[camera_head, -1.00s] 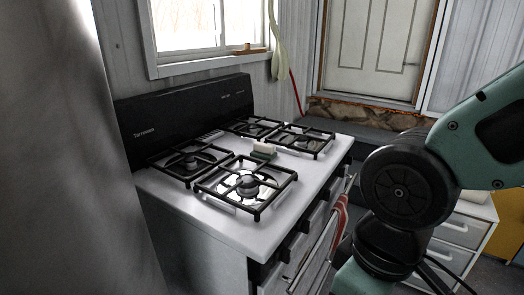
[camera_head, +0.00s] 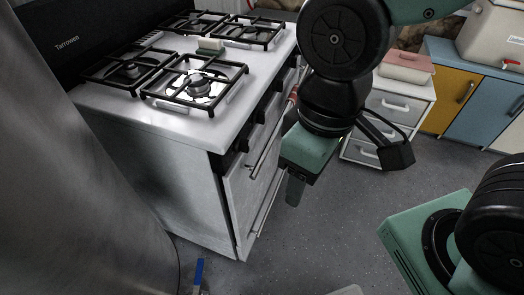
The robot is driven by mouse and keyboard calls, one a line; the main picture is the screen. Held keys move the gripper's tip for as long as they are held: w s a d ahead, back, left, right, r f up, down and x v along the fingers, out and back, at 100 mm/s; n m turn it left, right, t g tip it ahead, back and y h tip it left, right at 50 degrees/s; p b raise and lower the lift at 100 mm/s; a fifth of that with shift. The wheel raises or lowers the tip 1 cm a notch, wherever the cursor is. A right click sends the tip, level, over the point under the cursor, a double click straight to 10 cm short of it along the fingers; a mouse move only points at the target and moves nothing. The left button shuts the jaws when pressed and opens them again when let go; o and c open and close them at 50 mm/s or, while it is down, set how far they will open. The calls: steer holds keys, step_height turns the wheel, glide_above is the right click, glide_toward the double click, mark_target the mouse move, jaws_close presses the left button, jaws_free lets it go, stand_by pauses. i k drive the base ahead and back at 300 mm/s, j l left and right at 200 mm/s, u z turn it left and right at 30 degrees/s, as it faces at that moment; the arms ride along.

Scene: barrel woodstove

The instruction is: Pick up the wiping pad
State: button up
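A small block, pale on top and green below (camera_head: 211,46), lies on the white stove top between the burner grates; it looks like the wiping pad. The stove (camera_head: 150,160) stands at the left. My arm hangs in front of the stove's right side, and its end, my gripper (camera_head: 295,190), points down beside the oven front, well apart from the pad and lower than the stove top. The fingers are small and partly hidden, so I cannot tell whether they are open or shut.
Black grates (camera_head: 195,88) surround the pad. The oven handle (camera_head: 268,140) sticks out near my gripper. A white drawer unit (camera_head: 390,105) and coloured cabinets (camera_head: 450,95) stand behind. A blue item (camera_head: 198,272) is at the bottom edge. The grey floor (camera_head: 310,245) ahead is mostly clear.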

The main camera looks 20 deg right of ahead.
mark_target(208, 47)
steer(key=u, duration=0.75)
steer(key=i+l+u, duration=0.15)
steer(key=l+u, duration=0.3)
steer(key=i+l+u, duration=0.1)
steer(key=l+u, duration=0.75)
steer(key=l, duration=0.1)
